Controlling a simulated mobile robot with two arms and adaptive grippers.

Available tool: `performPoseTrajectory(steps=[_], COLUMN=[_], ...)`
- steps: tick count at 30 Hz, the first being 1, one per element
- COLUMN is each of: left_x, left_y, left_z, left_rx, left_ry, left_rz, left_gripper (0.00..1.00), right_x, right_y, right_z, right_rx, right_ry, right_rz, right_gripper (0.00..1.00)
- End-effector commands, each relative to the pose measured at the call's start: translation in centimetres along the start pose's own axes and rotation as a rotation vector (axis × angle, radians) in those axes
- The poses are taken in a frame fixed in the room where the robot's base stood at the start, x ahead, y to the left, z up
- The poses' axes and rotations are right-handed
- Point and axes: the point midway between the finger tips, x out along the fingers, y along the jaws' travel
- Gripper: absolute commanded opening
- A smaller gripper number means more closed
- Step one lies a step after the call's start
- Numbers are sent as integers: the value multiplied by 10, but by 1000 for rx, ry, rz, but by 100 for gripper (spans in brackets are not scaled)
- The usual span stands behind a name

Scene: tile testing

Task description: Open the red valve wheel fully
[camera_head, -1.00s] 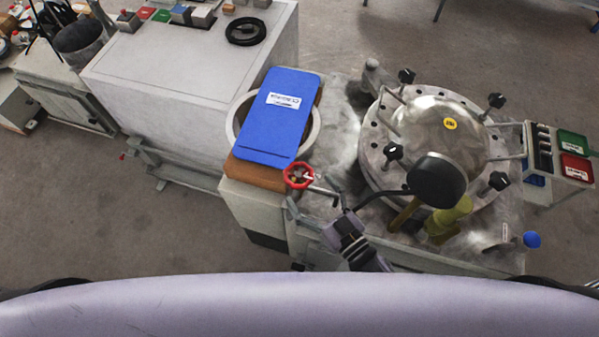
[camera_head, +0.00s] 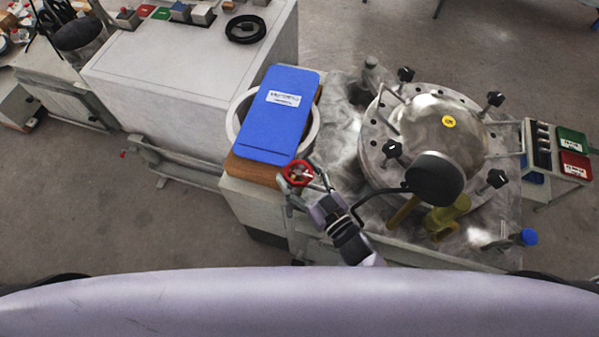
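The red valve wheel (camera_head: 298,172) is a small spoked ring at the front edge of the bench, just below the blue board's near end. My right gripper (camera_head: 306,182) comes up from below and reaches the wheel. Its fingers look spread, one to the lower left of the wheel and one to its right. I cannot tell whether they touch the rim. The valve's stem and body are hidden. My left gripper is not in view.
A blue board (camera_head: 275,115) lies over a pale ring and a brown block beside the wheel. A round metal vessel (camera_head: 430,140) with black knobs stands to the right. A dark round disc on a bent arm (camera_head: 436,178) hangs close to my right gripper.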

Motion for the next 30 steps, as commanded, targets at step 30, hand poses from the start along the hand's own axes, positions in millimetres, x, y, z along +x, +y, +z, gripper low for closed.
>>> performPoseTrajectory(steps=[30], left_x=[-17], left_y=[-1], left_z=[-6], left_rx=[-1], left_ry=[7], left_rz=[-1], left_gripper=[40], right_x=[1], right_y=[2], right_z=[-1], right_rx=[-6], right_ry=[3], right_rz=[-365], right_gripper=[32])
